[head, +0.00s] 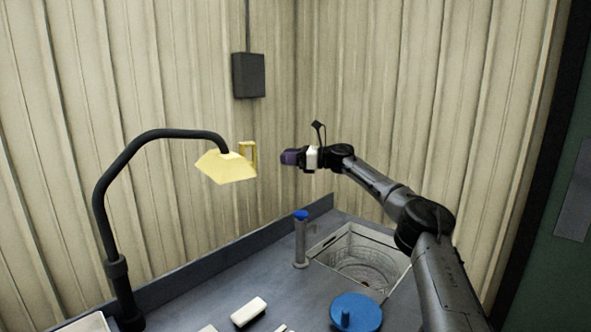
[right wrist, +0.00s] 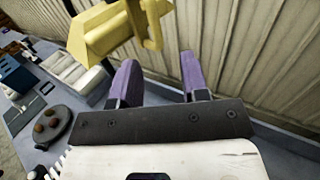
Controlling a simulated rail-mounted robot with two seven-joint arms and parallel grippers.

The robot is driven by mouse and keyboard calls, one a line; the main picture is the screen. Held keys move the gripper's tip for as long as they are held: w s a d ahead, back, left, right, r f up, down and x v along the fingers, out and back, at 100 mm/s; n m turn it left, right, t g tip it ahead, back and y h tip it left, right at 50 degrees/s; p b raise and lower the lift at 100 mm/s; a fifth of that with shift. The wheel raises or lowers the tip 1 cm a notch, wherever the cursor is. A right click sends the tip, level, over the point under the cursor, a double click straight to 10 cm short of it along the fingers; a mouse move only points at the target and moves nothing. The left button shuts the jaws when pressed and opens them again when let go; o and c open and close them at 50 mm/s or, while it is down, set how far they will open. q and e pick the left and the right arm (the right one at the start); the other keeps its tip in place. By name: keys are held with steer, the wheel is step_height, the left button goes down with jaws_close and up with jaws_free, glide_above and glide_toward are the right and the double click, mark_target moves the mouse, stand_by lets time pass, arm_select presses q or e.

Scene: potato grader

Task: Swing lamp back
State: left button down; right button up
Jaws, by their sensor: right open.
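The lamp has a black curved arm (head: 112,185) rising from the counter at the left and a yellow shade (head: 222,168) at its end. A yellow loop handle (head: 254,154) stands on the shade's right side. My right gripper (head: 284,158) is just right of the handle, at about its height in the picture, and apart from it. In the right wrist view, its purple fingers (right wrist: 160,72) are spread with nothing between them, and the yellow shade (right wrist: 98,33) with its handle (right wrist: 152,22) lies beyond the fingertips. My left gripper does not show.
A blue-topped tap post (head: 301,240) and a sunken basin (head: 362,262) are in the grey counter (head: 215,290). A blue round lid (head: 356,312) and a white block (head: 248,312) are near the front. A dark box (head: 249,75) hangs on the panelled wall behind.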

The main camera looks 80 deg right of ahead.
steer(key=shift+s+d+b, duration=0.1)
steer(key=shift+s+b, duration=0.55)
steer(key=shift+s, duration=0.35)
